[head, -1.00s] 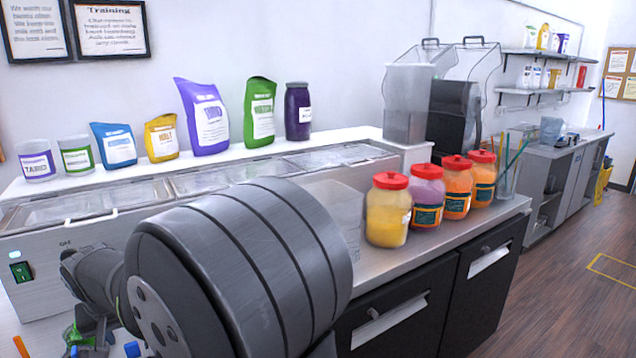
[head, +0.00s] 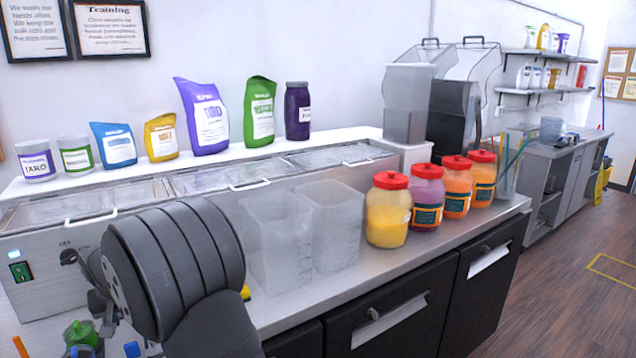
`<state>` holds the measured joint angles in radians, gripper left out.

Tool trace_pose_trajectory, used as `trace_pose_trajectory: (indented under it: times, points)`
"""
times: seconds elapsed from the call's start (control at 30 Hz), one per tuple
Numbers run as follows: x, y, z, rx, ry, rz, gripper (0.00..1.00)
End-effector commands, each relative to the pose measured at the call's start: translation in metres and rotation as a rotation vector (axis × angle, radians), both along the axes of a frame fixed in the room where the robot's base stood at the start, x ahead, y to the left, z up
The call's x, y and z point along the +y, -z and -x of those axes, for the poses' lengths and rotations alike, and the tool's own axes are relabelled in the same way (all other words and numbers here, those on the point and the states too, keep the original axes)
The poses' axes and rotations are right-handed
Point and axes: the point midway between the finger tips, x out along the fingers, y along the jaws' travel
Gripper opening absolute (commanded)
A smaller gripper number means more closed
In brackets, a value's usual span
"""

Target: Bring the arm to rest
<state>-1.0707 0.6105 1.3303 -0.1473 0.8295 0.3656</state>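My arm (head: 175,265) fills the lower left of the head view, its thick dark grey link in front of the counter. My gripper is not in view, so what its fingers do is hidden. The arm stands to the left of two clear square containers (head: 333,225) on the steel counter and apart from the jars.
Several red-lidded jars (head: 387,215) stand along the counter (head: 300,308), with a clear holder of straws at their right. Pouches (head: 205,115) and cups line the ledge behind. A green object (head: 80,335) lies at the lower left. Open floor (head: 570,310) is at right.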

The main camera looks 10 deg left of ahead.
Motion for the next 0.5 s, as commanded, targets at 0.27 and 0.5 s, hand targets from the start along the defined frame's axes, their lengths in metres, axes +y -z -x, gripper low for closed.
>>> trace_pose_trajectory:
  times: [0.27, 0.5]
  points:
    - [-0.015, -0.056, 0.017, -0.003, -0.002, -0.005, 0.35]
    - [-0.029, -0.1, 0.029, -0.003, -0.001, -0.006, 0.35]
